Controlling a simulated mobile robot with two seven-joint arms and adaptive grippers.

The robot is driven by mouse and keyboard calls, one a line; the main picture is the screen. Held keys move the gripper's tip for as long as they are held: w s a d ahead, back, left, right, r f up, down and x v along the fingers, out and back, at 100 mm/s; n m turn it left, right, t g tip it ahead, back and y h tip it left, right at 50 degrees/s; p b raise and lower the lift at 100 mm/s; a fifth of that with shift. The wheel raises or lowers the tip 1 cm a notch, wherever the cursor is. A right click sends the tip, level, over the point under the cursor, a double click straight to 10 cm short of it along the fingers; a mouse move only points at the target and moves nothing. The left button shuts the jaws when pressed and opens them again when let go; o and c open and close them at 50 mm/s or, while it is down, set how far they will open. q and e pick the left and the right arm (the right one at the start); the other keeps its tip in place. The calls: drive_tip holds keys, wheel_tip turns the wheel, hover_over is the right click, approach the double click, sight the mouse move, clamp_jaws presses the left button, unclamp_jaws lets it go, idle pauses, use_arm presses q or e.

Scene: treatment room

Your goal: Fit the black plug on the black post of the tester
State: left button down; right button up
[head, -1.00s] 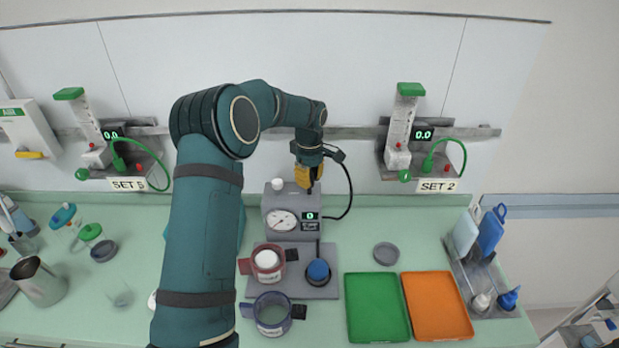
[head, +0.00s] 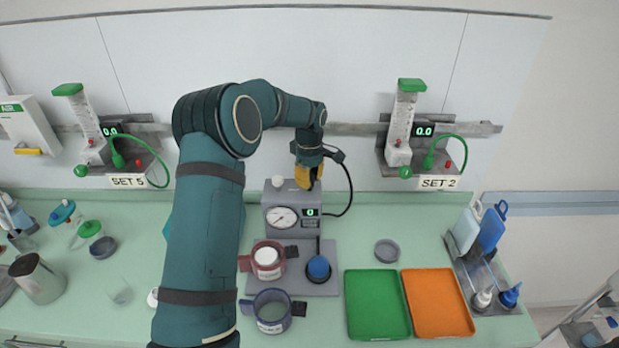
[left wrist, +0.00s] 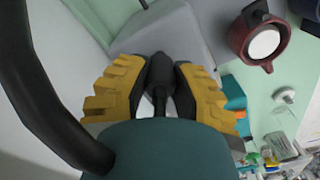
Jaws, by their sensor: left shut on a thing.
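The grey tester (head: 293,215) stands on the counter against the back wall, with a round gauge and a small green display reading 0. My left gripper (head: 308,180) is at the top right of the tester, its yellow fingers shut on the black plug. In the left wrist view the black plug (left wrist: 160,75) sits between the yellow fingers (left wrist: 160,95), pointing toward the tester's grey top. A black cable (head: 350,190) loops from the plug end to the tester's right side. The black post is hidden or cannot be told apart from the plug. My right gripper is not in view.
A green tray (head: 378,305) and an orange tray (head: 437,303) lie to the right. A small grey dish (head: 387,251) sits on otherwise clear counter behind them.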

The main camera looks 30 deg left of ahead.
sight(310, 175)
use_arm(q)
drive_tip(key=shift+f+b, duration=0.5)
drive_tip(key=shift+f, duration=0.4)
idle(0.8)
drive_tip(key=c, duration=0.8)
unclamp_jaws()
drive_tip(key=shift+r, duration=0.1)
drive_tip(key=shift+r+p, duration=2.3)
drive_tip(key=shift+r, duration=1.15)
drive_tip(key=shift+f, duration=0.1)
